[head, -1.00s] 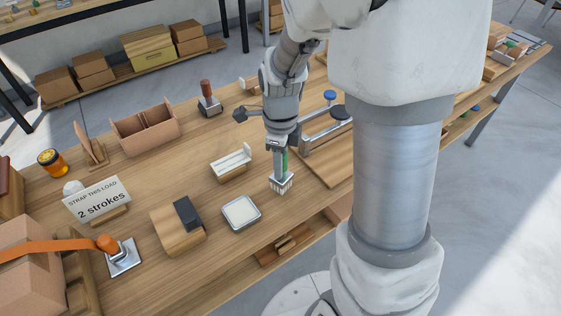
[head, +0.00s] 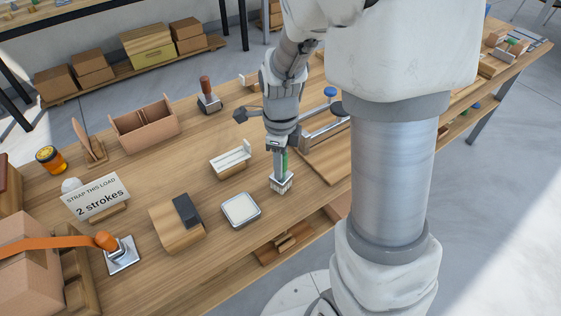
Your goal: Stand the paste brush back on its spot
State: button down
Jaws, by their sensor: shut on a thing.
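The paste brush (head: 281,185) has a green handle and a pale, blocky bristle head pointing down. My gripper (head: 279,153) is shut on its handle and holds it upright near the table's front edge, right of the paste tray. I cannot tell whether the bristles touch the wood. The square paste tray (head: 241,210), with pale contents, lies to the left of the brush. A small wooden stand with a white ridged top (head: 231,159) is behind and left of the brush. No marked brush spot can be made out.
A wooden board with a metal frame (head: 325,130) is close on the right. A wooden block with a dark pad (head: 178,224) and a "2 strokes" sign (head: 97,199) stand left. A cardboard box with an orange strap (head: 28,275) is at the left edge.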

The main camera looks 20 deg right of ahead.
jog(key=shift+f, duration=0.4)
jog(key=c, duration=0.5)
grip_release()
jog(key=shift+r, duration=0.1)
jog(key=shift+r+p, duration=3.45)
jog(key=shift+r, duration=0.5)
